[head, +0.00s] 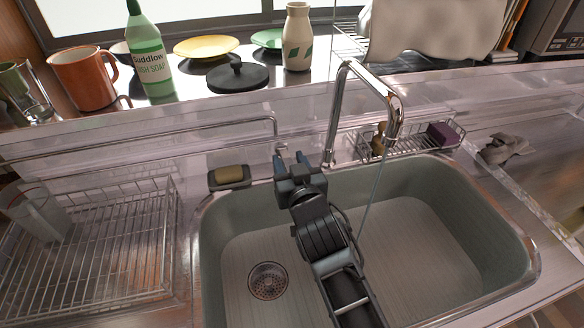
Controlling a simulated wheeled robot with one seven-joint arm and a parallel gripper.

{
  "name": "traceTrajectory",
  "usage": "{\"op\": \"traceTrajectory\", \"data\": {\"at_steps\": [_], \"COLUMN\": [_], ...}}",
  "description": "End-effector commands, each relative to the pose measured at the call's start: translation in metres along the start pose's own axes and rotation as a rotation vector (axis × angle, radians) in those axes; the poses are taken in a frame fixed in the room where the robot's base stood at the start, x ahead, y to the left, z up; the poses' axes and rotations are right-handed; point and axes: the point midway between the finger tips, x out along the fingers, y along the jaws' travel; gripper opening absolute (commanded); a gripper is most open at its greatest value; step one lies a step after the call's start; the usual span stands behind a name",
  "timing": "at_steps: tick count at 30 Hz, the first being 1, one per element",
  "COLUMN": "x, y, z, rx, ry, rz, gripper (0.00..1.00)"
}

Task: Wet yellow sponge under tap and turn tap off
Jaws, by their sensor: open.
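The chrome tap (345,100) arches over the sink (420,215), and a thin stream of water (372,190) runs from its spout. My gripper (291,160) is open over the sink's back edge, left of the tap's base, with no sponge visible between its fingers. A yellowish block (229,173), either a sponge or soap, lies in a small dark dish (232,184) left of my gripper. A tan-yellow item (378,142) stands in the wire caddy (405,147) behind the stream, with a purple sponge (441,133) at its right. The tap's handle is not clearly visible.
A mug (84,78), soap bottle (147,55), black lid (237,77) and white vase (297,38) stand on the ledge behind. The basin is clear apart from my arm.

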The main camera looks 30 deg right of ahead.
Motion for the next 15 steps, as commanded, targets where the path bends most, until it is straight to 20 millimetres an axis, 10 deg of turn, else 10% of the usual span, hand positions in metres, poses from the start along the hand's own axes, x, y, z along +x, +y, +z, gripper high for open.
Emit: {"op": "traceTrajectory", "data": {"at_steps": [15], "x": [-0.044], "y": [-0.003], "z": [0.001], "rx": [0.003], "ry": [0.001], "rz": [-0.003], "gripper": [0.45]}}
